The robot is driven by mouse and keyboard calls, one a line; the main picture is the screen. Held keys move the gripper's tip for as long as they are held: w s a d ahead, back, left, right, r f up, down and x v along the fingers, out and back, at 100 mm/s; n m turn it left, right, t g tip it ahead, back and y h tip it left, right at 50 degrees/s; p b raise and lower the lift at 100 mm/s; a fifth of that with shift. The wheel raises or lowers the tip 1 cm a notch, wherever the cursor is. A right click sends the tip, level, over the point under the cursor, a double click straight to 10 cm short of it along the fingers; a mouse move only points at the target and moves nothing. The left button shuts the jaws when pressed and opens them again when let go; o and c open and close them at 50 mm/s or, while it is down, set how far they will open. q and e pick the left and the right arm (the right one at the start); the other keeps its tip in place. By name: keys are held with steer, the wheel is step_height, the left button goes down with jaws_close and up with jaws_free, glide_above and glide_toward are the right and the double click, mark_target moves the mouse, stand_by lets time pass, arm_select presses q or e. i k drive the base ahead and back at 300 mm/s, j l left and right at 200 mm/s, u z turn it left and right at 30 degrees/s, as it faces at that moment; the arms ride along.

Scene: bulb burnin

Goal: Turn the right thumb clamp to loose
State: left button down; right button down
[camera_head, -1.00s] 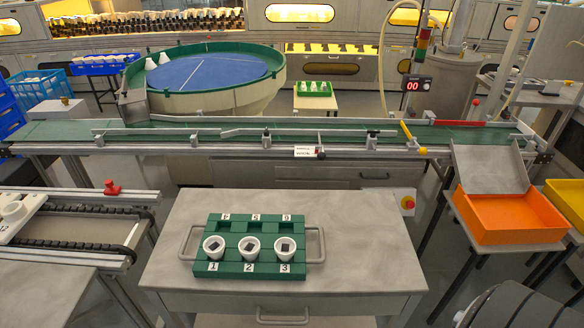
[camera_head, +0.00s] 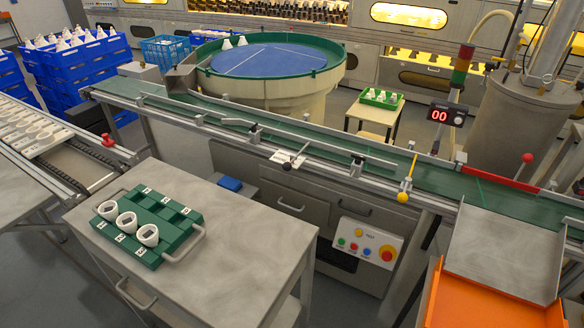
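The conveyor (camera_head: 300,140) runs diagonally from the upper left to the lower right, with a metal guide rail along its near side. A dark clamp (camera_head: 357,163) sits on the right part of this rail, and a similar dark clamp (camera_head: 254,132) sits further left. They look like the thumb clamps, but they are too small to tell whether they are tight or loose. Between them is a white label plate (camera_head: 288,161) with a small lever. Neither of my grippers is in view.
A grey cart (camera_head: 225,222) with a green tray (camera_head: 185,232) of white cups stands front left. A metal chute (camera_head: 505,250) and orange bin (camera_head: 450,300) are at lower right.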

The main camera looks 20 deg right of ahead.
mark_target(359, 159)
steer(key=k+l, duration=0.1)
steer(key=l, duration=0.3)
steer(key=k+l, duration=0.1)
steer(key=l, duration=0.25)
steer(key=k+l, duration=0.1)
steer(key=l, duration=0.3)
steer(key=k+l, duration=0.15)
steer(key=l, duration=0.2)
